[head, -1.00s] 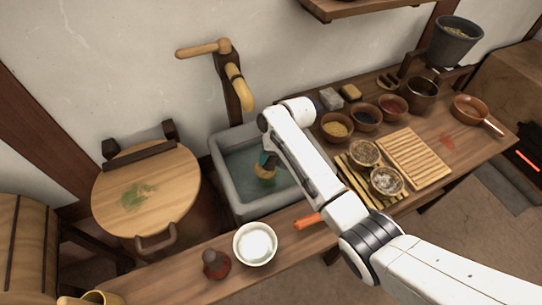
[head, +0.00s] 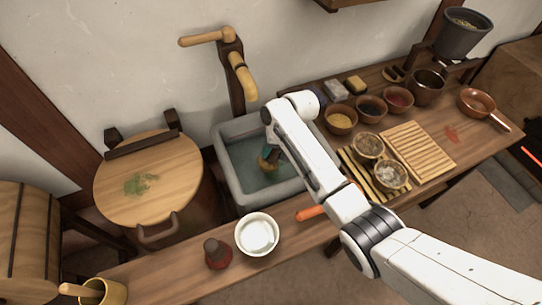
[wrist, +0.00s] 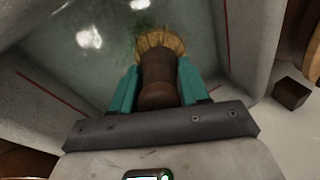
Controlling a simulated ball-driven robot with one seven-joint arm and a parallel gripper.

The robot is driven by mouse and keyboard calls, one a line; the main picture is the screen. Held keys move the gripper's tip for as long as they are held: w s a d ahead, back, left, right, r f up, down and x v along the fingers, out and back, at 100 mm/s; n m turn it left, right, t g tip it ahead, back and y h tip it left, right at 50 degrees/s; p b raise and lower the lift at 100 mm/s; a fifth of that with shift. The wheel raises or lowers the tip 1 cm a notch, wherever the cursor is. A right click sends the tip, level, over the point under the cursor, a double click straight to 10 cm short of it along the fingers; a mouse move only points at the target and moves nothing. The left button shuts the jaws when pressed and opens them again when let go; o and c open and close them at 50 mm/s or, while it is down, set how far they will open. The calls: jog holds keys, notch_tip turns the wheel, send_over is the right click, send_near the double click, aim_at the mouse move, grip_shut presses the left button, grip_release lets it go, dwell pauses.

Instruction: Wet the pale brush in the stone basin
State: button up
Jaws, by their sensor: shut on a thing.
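The stone basin (head: 228,178) is grey and square, with greenish water (head: 246,160) in it. My gripper (head: 271,152) reaches down inside the basin, its teal fingers shut on the brush's brown handle. The brush (head: 267,163) has pale straw bristles that point down at the water. In the wrist view the brush (wrist: 158,75) sits between my fingers, bristles fanned out at the far end. The basin wall (wrist: 50,100) and water (wrist: 90,40) surround it. I cannot tell how deep the bristles are in the water.
A wooden tap (head: 240,72) stands behind the basin. Several small bowls and a slatted board (head: 418,150) are to the right. A round wooden lid (head: 150,180) is left.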

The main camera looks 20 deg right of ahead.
jog(key=shift+r+p, duration=4.75)
jog(key=shift+r, duration=1.4)
jog(key=shift+r, duration=0.1)
notch_tip(320, 180, up, 4)
jog(key=shift+f, duration=0.1)
